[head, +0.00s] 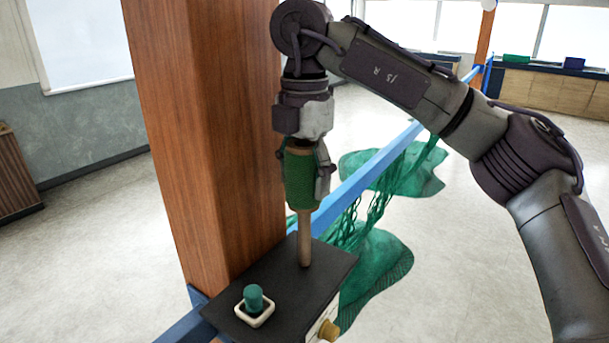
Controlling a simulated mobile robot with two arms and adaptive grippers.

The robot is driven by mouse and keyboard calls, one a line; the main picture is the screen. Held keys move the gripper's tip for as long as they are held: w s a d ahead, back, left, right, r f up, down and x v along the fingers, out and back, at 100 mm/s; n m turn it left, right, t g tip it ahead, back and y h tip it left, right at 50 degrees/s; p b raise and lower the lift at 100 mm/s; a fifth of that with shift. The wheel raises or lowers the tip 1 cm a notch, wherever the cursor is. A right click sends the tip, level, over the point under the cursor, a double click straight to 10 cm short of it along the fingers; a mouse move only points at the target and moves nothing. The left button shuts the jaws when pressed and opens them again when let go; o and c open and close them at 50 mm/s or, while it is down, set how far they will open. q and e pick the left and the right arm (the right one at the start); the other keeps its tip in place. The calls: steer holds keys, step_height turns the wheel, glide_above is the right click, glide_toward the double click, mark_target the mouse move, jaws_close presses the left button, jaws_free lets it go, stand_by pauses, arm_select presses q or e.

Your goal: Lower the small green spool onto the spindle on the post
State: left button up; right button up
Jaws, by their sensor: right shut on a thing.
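The small green spool (301,180) is upright in my right gripper (307,172), which is shut on it and points straight down. The wooden spindle (305,240) stands upright on a black-topped box (325,265) against the big wooden post (205,130). The spool is in line with the spindle, and the spindle's shaft shows below it down to the box top. A brown piece shows at the spool's top; I cannot tell whether it is the spool's core or the spindle's tip. My left gripper is not in view.
On the box, a teal peg-like piece (253,296) sits in a white square holder (254,314). A yellow knob (329,330) is on the box's front. Green netting (372,262) hangs from a blue rail (365,178) behind, spreading onto the floor. Open floor lies right.

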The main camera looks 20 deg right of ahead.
mark_target(305, 237)
stand_by(0.6)
steer(key=shift+f, duration=0.1)
steer(key=shift+f+b, duration=0.3)
steer(key=shift+b, duration=0.1)
steer(key=shift+f+b, duration=4.5)
steer(key=shift+f, duration=1.05)
steer(key=o, duration=1.3)
steer(key=shift+r, duration=0.1)
